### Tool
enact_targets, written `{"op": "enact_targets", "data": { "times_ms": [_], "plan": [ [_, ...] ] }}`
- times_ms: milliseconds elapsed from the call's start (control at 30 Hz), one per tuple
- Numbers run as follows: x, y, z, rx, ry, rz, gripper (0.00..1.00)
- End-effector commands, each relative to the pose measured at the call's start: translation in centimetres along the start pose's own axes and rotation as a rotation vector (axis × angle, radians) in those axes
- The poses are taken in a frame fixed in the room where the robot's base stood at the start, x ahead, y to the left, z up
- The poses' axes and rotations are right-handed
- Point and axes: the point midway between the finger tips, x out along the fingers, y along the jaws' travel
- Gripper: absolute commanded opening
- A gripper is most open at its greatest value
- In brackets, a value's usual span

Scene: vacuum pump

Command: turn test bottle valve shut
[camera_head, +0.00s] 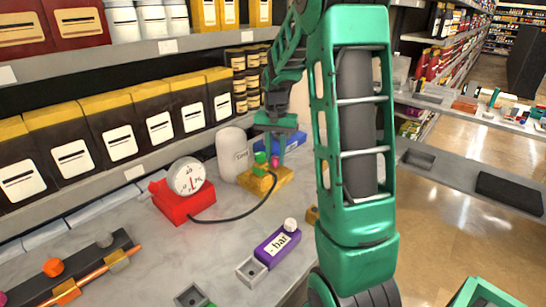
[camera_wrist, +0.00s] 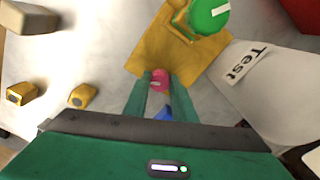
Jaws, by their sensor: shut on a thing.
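A white bottle (camera_head: 232,153) stands beside a yellow valve block (camera_head: 268,186) on the grey bench. In the wrist view the bottle (camera_wrist: 265,90) has a label reading "Test". The block carries a green knob (camera_head: 260,158) with a white mark, clear in the wrist view (camera_wrist: 208,16), and a smaller red knob (camera_head: 275,162). My gripper (camera_wrist: 161,76) is shut on the red knob (camera_wrist: 160,86), one finger on each side. In the head view my gripper (camera_head: 278,150) reaches down over the block. The knob's exact angle is hard to tell.
A red gauge (camera_head: 187,195) is joined to the block by a black hose. A purple block (camera_head: 275,246) lies in front, and a blue item (camera_head: 290,146) behind. Orange-knobbed pipework (camera_head: 85,270) is at the left. Boxed shelves (camera_head: 150,50) line the back.

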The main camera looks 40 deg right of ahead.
Motion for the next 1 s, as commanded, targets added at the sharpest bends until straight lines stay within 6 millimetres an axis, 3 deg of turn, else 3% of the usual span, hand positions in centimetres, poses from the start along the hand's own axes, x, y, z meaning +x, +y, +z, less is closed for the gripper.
{"op": "enact_targets", "data": {
  "times_ms": [500,1000],
  "plan": [
    [-0.05,-0.34,0.13,0.385,-0.001,-0.003,0.01],
    [-0.07,-0.53,0.17,0.490,-0.001,-0.004,0.01]
  ]
}}
